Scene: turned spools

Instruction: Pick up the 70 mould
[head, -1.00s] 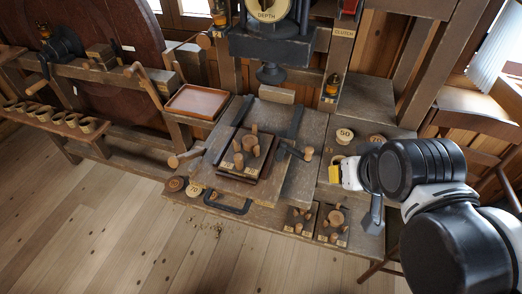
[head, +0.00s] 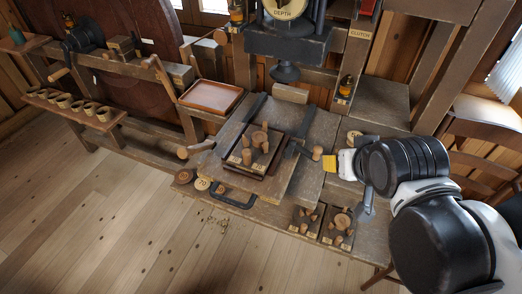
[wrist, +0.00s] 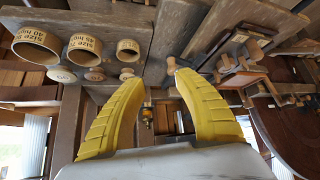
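A pale round piece marked 70 (head: 202,184) lies at the front left corner of the bench, beside a darker brown round piece (head: 184,176). I take the marked one for the 70 mould; I cannot make it out in the wrist view. My gripper (head: 330,163) is over the right part of the bench, well to the right of the 70 piece. In the wrist view my gripper (wrist: 158,82) has its two yellow fingers spread wide with nothing between them.
A peg board (head: 235,160) sits on the middle plate, with wooden-knobbed clamp handles on both sides. A black bar handle (head: 233,201) is at the front edge. Two small peg blocks (head: 304,219) stand front right. The wrist view shows several size-marked rings (wrist: 85,49). The press stands behind.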

